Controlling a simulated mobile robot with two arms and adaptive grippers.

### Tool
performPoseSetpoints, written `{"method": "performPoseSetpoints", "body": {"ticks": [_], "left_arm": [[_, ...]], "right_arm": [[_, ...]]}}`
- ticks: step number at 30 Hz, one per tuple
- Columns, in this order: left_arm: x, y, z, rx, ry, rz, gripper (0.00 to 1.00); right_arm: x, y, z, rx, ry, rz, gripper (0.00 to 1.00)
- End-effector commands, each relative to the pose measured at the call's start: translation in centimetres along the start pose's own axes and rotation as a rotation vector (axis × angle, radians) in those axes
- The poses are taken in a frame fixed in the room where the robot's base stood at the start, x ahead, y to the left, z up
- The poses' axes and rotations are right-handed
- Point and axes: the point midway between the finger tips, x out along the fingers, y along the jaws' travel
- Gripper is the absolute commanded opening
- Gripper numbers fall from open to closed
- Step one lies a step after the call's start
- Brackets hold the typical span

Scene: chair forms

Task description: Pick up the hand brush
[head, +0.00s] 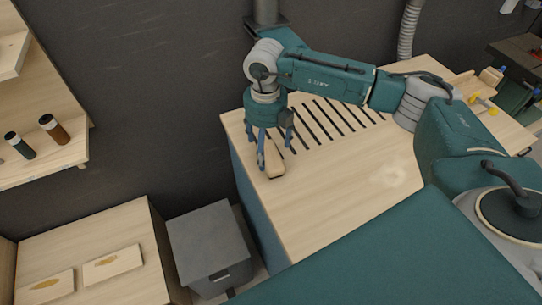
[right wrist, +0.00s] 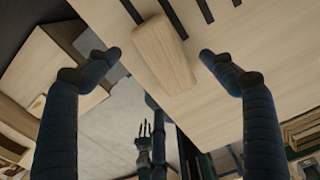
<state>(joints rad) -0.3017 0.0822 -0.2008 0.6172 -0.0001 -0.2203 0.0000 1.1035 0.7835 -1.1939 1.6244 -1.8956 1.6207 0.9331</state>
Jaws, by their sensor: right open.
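The hand brush (head: 274,162) shows as a pale wooden block on the slatted end of the wooden bench top (head: 335,190). My right gripper (head: 272,152) points down over it, with its blue fingers open. In the right wrist view, the brush (right wrist: 163,55) lies between the two spread fingertips (right wrist: 163,54), with a gap on each side. No bristles can be made out. What looks like my left gripper (right wrist: 145,130) shows small and dark in the right wrist view; its finger state is unclear. It is not in the head view.
Dark slots (head: 335,122) run across the bench top. A grey bin (head: 212,240) stands left of the bench, beside a low wooden cabinet (head: 100,245). A shelf at left holds small bottles (head: 54,129). A wooden tray (head: 474,88) sits at the bench's far right. The bench middle is clear.

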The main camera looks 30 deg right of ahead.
Motion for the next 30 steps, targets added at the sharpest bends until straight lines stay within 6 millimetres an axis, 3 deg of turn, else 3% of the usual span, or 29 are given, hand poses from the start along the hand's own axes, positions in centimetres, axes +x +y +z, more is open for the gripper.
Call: {"method": "performPoseSetpoints", "body": {"ticks": [6,10,19,27,30], "left_arm": [[-2.5,0.0,-0.3,0.0,0.001,0.0,0.4],[-2.8,0.0,-0.4,0.0,0.002,0.0,0.4],[-2.8,0.1,-0.6,-0.001,0.005,0.001,0.4],[-2.8,0.1,-0.6,-0.002,0.006,0.002,0.4],[-2.8,0.1,-0.7,-0.002,0.006,0.002,0.4]], "right_arm": [[2.6,-0.2,0.2,0.0,0.006,-0.001,0.82],[4.4,-0.2,0.3,0.001,0.005,0.0,0.82],[5.1,-0.2,0.4,-0.001,0.001,0.001,0.82],[5.1,-0.2,0.4,-0.001,0.001,0.001,0.3],[5.0,-0.2,0.4,-0.001,0.001,0.001,0.3]]}}
